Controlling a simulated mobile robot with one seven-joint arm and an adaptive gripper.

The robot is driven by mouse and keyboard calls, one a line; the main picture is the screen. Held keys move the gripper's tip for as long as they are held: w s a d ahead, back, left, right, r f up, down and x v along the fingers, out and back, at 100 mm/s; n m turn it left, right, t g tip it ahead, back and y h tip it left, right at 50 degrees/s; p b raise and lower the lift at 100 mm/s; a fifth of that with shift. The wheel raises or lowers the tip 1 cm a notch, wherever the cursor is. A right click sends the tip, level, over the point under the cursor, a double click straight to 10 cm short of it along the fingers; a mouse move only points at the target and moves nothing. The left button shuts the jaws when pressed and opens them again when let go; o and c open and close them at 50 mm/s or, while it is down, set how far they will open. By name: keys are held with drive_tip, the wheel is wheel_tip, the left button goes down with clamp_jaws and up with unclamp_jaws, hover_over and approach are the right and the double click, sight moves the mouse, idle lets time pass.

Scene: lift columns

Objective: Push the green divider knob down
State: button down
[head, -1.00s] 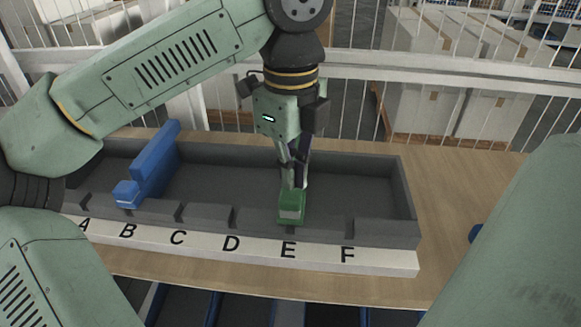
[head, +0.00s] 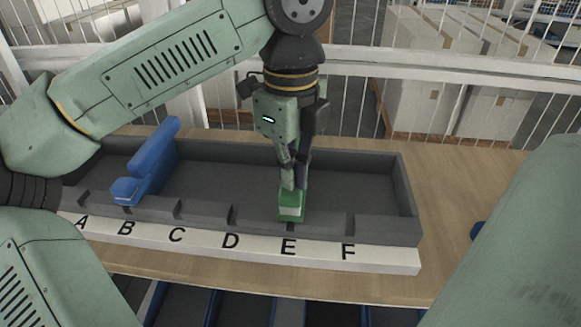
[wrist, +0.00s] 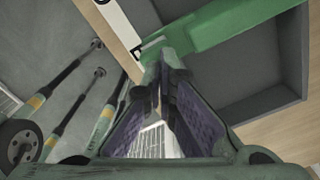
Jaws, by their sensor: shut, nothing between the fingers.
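The green divider knob (head: 291,208) is at the front wall of the dark grey tray (head: 400,185), above the letter E. Its green body runs back behind my gripper in the head view. In the wrist view the green divider (wrist: 220,28) crosses the tray at the top. My gripper (head: 294,186) points down with its fingers shut and empty. Its tips are at the back upper edge of the knob and look to be touching it or very close. In the wrist view the fingertips (wrist: 165,62) overlap the divider's knob end, so the exact contact is hidden.
A blue divider (head: 150,165) stands in the tray near letter B. A white strip lettered A to F (head: 320,252) runs along the tray's front. The tray rests on a wooden table (head: 455,185). A white fence (head: 440,65) stands behind it.

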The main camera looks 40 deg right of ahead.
drive_tip(key=shift+f+b, duration=1)
drive_tip(key=shift+f, duration=0.4)
drive_tip(key=shift+r, duration=0.1)
wheel_tip(320, 180, up, 9)
drive_tip(key=p, duration=0.6)
